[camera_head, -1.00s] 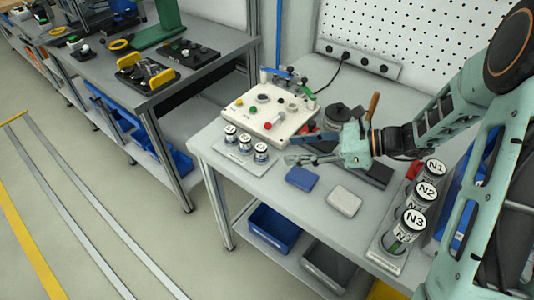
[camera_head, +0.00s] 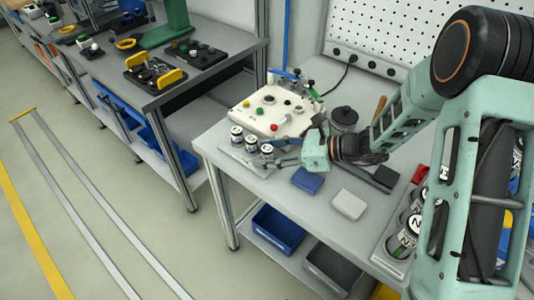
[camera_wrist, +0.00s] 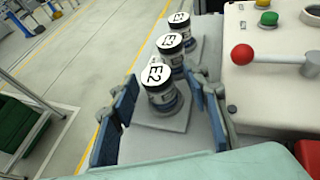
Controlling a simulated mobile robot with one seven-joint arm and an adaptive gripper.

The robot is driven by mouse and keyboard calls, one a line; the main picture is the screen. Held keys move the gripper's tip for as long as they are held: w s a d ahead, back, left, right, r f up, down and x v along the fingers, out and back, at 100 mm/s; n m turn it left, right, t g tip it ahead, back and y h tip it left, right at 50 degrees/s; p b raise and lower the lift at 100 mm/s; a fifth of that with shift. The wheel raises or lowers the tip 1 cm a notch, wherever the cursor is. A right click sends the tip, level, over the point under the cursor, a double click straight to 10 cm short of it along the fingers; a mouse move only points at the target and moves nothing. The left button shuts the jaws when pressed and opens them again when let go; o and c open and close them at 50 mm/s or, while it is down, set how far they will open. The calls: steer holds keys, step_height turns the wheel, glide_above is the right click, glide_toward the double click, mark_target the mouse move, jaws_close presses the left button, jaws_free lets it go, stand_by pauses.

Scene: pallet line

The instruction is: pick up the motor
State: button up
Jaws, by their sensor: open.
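Three short labelled cylinders, which look like the motors, stand upright in a row on a pale holder plate (camera_wrist: 140,147). In the wrist view the nearest motor (camera_wrist: 161,92) has a white top marked E2. Behind it stand the middle motor (camera_wrist: 171,52) and the far motor (camera_wrist: 181,24), their labels hard to read. In the head view the same row shows at the table's left edge, with the nearest motor (camera_head: 266,152) beside my fingers. My gripper (camera_wrist: 162,100) is open, with its blue-padded fingers on either side of the E2 motor. I cannot tell whether they touch it.
A cream control box (camera_head: 270,107) with knobs and a red ball lever (camera_wrist: 242,54) stands close right of the row. A blue box (camera_head: 307,180) and a white box (camera_head: 348,204) lie nearer the front edge. A dark round part (camera_head: 343,118) stands behind my wrist.

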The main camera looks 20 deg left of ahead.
steer(key=shift+c, duration=0.2)
jaws_close()
